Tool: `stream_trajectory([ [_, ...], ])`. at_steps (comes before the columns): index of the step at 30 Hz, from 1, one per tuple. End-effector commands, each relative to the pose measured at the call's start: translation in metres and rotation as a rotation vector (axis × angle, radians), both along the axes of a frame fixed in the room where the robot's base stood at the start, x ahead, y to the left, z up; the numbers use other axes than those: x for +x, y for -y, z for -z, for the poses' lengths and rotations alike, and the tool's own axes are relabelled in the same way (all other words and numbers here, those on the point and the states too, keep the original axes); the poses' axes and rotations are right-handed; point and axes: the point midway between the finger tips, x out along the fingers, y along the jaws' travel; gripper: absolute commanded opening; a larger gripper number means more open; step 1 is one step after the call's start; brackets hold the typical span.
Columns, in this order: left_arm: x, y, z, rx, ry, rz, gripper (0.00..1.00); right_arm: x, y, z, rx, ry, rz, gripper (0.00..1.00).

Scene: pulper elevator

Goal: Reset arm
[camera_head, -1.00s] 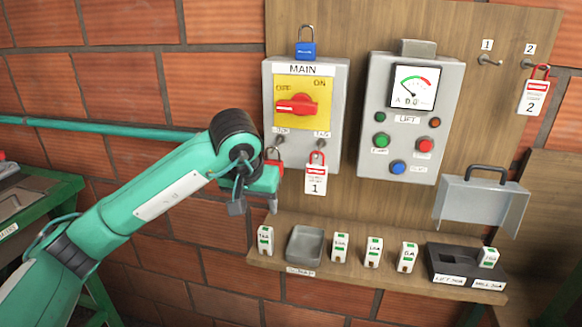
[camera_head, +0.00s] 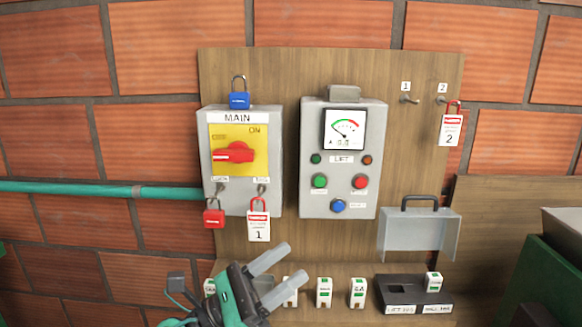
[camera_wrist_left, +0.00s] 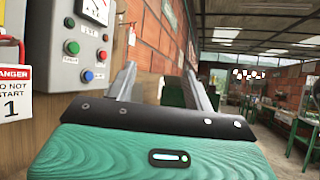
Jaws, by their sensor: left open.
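My left gripper (camera_head: 272,276) is low in the head view, in front of the shelf under the panel. Its two grey fingers are spread apart and point up and to the right, with nothing between them. In the left wrist view the open fingers (camera_wrist_left: 162,85) also show empty, with brick wall and a long hall beyond them. The left gripper hides part of the shelf and some of the small white blocks. My right gripper is not in view.
The MAIN switch box (camera_head: 240,195) carries a red padlock (camera_head: 213,217) and tag 1 (camera_head: 258,227). The LIFT box (camera_head: 340,205) stands beside it. Tag 2 (camera_head: 450,130) hangs at right. A black tray (camera_head: 390,290) and white blocks (camera_head: 324,292) stand on the shelf.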

Motion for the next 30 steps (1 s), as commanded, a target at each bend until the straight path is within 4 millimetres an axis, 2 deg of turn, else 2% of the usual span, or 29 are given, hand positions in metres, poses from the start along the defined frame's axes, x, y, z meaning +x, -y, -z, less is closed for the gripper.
stream_trajectory([
  [1, 0.006, -0.014, 0.003, -0.120, -0.135, -0.013, 0.52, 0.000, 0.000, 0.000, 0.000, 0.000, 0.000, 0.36],
  [5, 0.026, -0.057, 0.020, -0.435, -0.480, -0.047, 0.52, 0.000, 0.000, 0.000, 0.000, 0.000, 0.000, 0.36],
  [8, 0.039, -0.093, 0.050, -0.683, -0.740, -0.081, 0.52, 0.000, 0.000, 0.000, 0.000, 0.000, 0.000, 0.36],
  [11, 0.044, -0.126, 0.092, -0.935, -0.991, -0.126, 0.52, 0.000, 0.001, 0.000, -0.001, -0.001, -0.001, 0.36],
  [14, 0.038, -0.156, 0.144, -1.190, -1.228, -0.185, 0.52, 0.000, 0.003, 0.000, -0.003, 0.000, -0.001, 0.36],
  [17, 0.020, -0.180, 0.202, -1.451, -1.446, -0.264, 0.52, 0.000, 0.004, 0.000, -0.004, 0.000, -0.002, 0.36],
  [21, -0.028, -0.201, 0.280, -1.813, -1.710, -0.418, 0.52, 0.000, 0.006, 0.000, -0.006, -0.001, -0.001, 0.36],
  [24, -0.068, -0.207, 0.323, -2.037, -1.843, -0.544, 0.52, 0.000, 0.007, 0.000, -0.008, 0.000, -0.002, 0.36],
  [29, -0.129, -0.209, 0.366, -2.306, -1.965, -0.744, 0.52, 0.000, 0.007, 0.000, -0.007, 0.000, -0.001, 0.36],
  [30, -0.143, -0.209, 0.374, 2.296, 1.928, 0.773, 0.52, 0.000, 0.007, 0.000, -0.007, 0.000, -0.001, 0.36],
])
